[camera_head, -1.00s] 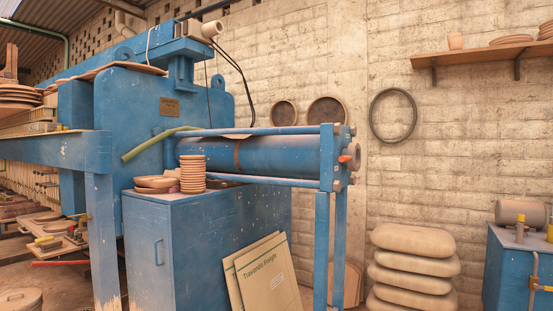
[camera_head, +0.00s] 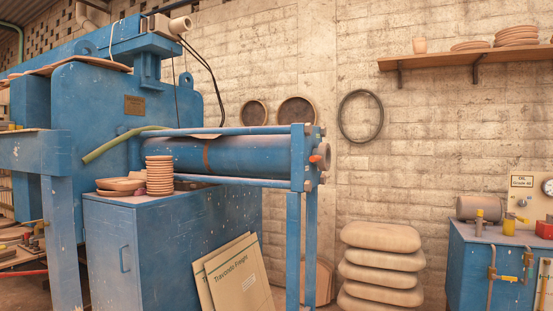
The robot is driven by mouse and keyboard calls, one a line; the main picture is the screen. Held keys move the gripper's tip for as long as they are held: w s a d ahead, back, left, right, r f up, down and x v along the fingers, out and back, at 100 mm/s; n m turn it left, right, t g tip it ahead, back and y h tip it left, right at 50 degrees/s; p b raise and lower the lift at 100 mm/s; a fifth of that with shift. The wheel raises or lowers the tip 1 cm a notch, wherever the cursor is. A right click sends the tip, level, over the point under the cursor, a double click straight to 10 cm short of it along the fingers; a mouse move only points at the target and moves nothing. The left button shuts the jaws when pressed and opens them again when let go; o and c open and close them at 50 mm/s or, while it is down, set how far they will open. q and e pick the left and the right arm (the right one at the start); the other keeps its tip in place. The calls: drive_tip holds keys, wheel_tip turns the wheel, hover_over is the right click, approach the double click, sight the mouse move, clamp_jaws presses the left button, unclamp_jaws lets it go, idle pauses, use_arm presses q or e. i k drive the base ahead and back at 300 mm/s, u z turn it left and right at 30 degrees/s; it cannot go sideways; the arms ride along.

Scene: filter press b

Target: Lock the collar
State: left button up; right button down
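The blue filter press cylinder (camera_head: 250,158) lies level between blue tie rods, with its end plate (camera_head: 298,158) at the right. An orange-red fitting (camera_head: 316,158) sticks out from the outer side of the end plate. I cannot tell which part is the collar, nor whether it is locked. Neither of my grippers is in view.
A blue cabinet (camera_head: 170,235) under the cylinder carries stacked clay saucers (camera_head: 160,175). Boards (camera_head: 233,275) lean on it. Several stacked sacks (camera_head: 380,262) stand right of the press. A blue bench (camera_head: 490,265) with a motor and valves stands at far right.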

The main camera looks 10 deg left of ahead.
sight(323, 157)
drive_tip(key=u, duration=0.35)
drive_tip(key=i, duration=1)
drive_tip(key=z, duration=0.5)
drive_tip(key=i, duration=0.95)
drive_tip(key=z, duration=0.75)
